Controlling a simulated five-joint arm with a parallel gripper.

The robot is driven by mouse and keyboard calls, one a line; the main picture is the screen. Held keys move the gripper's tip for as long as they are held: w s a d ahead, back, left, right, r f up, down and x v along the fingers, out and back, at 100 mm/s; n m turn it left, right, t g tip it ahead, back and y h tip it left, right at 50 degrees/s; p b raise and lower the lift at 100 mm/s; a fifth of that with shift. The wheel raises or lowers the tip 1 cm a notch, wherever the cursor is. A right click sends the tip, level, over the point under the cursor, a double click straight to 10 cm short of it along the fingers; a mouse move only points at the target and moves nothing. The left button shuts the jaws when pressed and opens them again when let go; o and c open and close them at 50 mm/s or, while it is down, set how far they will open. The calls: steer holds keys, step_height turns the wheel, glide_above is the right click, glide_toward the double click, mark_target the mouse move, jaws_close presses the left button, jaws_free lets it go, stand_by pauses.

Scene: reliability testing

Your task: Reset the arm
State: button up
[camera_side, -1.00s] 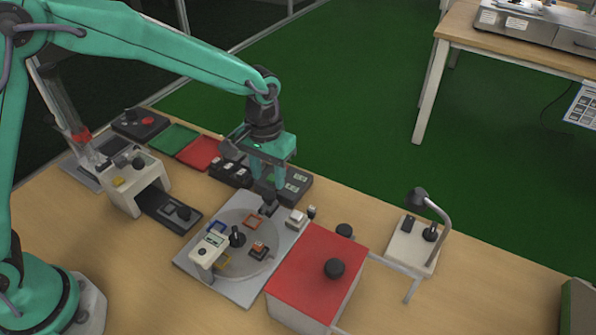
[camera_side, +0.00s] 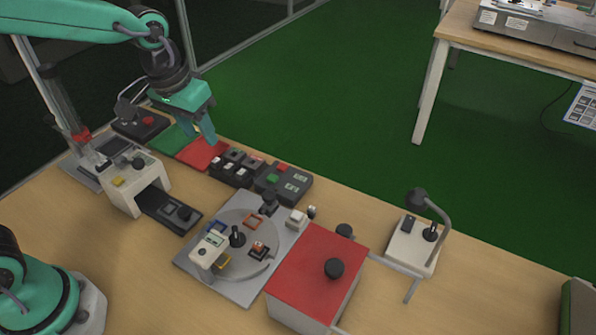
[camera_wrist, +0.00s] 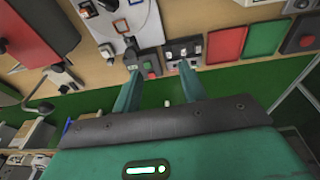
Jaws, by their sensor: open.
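My gripper (camera_side: 204,138) is teal, with two fingers pointing down above the red pad (camera_side: 203,152) on the far side of the wooden table (camera_side: 135,268). In the wrist view my gripper (camera_wrist: 157,84) shows two separated fingers with nothing between them. Its fingertips look towards a grey device with a green button (camera_wrist: 148,66) and a dark block of switches (camera_wrist: 185,50). My arm reaches in from the upper left of the side view. I cannot tell the exact height of the fingertips above the pad.
A grey plate with a round dial (camera_side: 225,278) sits mid-table. Beside it is a box with a red top (camera_side: 310,262). A white press (camera_side: 127,195) stands at left, a green pad (camera_side: 172,138) behind it. A lamp-like stand (camera_side: 405,250) is at right. The front right tabletop is clear.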

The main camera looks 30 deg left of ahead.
steer(key=s+a+r+t, duration=0.1)
steer(key=s+a+r, duration=0.1)
steer(key=s+a, duration=0.2)
steer(key=s+a+r+t, duration=0.1)
steer(key=s+a, duration=0.3)
steer(key=s, duration=0.6)
steer(key=shift+a+r+t+y, duration=0.15)
steer(key=shift+r+t+y, duration=0.2)
steer(key=shift+t, duration=0.25)
